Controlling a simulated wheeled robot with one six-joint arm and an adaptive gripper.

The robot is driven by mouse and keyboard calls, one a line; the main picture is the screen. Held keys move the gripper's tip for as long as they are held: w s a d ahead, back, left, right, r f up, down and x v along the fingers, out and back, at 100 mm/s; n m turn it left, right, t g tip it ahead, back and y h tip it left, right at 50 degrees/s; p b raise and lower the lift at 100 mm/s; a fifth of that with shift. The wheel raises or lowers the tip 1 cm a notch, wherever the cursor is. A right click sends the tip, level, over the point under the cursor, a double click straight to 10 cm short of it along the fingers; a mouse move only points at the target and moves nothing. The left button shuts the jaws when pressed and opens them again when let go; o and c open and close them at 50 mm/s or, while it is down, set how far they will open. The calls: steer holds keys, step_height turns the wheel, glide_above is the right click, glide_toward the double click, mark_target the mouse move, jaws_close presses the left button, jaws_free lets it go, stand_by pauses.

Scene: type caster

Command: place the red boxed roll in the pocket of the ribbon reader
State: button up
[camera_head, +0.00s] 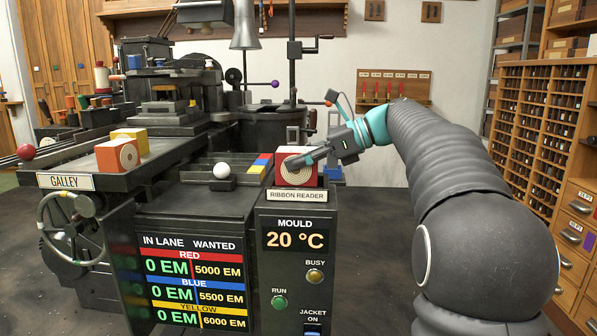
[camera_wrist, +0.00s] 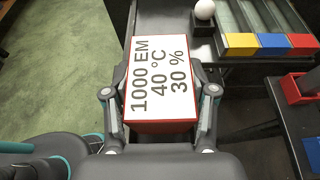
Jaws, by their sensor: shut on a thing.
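The red boxed roll (camera_head: 298,172) has red sides and a pale front face with a round roll end. In the wrist view its white top (camera_wrist: 163,75) reads 1000 EM, 40 °C, 30 %. My gripper (camera_head: 296,161) comes from the right and is shut on the box, with one finger on each side of it. In the head view the box appears directly above the ribbon reader's name plate (camera_head: 297,195). The pocket is hidden, and I cannot tell whether the box touches the reader.
Orange (camera_head: 117,156) and yellow (camera_head: 130,139) boxed rolls stand on the galley at left. A white ball (camera_head: 221,170) and a yellow, blue and red strip (camera_wrist: 268,46) lie close by. Further red (camera_wrist: 299,88) and blue (camera_wrist: 311,150) parts are at right in the wrist view.

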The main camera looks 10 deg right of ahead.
steer(key=shift+f, duration=1.1)
steer(key=shift+f, duration=0.1)
steer(key=o, duration=1.3)
steer(key=shift+o, duration=0.2)
steer(key=shift+s+d+r, duration=0.1)
steer(key=shift+d+r, duration=0.1)
steer(key=shift+r, duration=0.05)
steer(key=p+v, duration=0.2)
steer(key=v, duration=0.9)
steer(key=shift+d, duration=0.25)
